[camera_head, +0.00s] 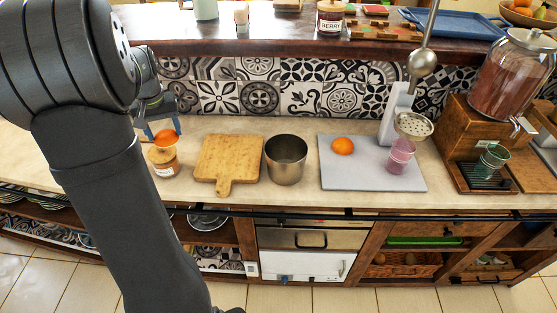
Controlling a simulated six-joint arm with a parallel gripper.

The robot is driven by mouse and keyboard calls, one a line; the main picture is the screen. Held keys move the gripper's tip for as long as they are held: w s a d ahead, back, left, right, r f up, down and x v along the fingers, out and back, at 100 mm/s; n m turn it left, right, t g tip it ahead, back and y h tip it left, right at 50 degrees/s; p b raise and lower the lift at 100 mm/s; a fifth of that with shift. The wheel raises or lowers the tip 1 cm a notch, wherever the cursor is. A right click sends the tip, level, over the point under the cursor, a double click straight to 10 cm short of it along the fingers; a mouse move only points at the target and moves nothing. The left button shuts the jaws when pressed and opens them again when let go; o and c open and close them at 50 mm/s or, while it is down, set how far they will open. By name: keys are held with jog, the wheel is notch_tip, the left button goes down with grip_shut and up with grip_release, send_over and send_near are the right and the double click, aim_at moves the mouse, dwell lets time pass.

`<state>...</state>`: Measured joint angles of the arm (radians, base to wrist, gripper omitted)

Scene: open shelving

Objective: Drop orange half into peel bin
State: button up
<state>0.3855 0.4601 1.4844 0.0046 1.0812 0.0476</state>
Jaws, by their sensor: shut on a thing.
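My gripper (163,131) is at the left of the counter, with its blue fingers closed on an orange half (165,138). The held half appears just above a small labelled jar (164,168); I cannot tell whether they touch. Another orange piece (343,146) lies on the grey board (332,178) to the right. An open steel bin (286,168), likely the peel bin, stands between the wooden board and the grey board. Its inside looks empty from here, though the bottom is dark. My gripper is well to the left of the bin.
A wooden cutting board (228,160) lies between the jar and the bin. A pink cup (400,160) stands beneath a juice press (398,110) on the right. A shelf (270,42) with jars and a blue tray (455,22) runs above the counter.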

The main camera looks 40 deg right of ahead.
jog(key=s+d+r+m, duration=0.2)
jog(key=s+d+r, duration=0.2)
jog(key=s+d, duration=0.85)
jog(key=s+d+r+m, duration=0.2)
jog(key=s+d+r, duration=0.1)
jog(key=s+d, duration=0.95)
jog(key=shift+h, duration=0.3)
jog(key=shift+w+d+f, duration=0.15)
jog(key=shift+w+f, duration=0.15)
jog(key=shift+f, duration=0.5)
jog(key=shift+w+d+f, duration=0.2)
jog(key=shift+w+f, duration=0.1)
jog(key=shift+f, duration=0.55)
jog(key=shift+w+d+f, duration=0.15)
jog(key=shift+w+f, duration=0.15)
jog(key=shift+f, duration=0.5)
jog(key=o, duration=1.1)
jog(key=r, duration=0.5)
jog(key=s+a+r, duration=0.1)
jog(key=r, duration=1.1)
jog(key=shift+s+a+r, duration=0.15)
jog(key=shift+s+a, duration=0.1)
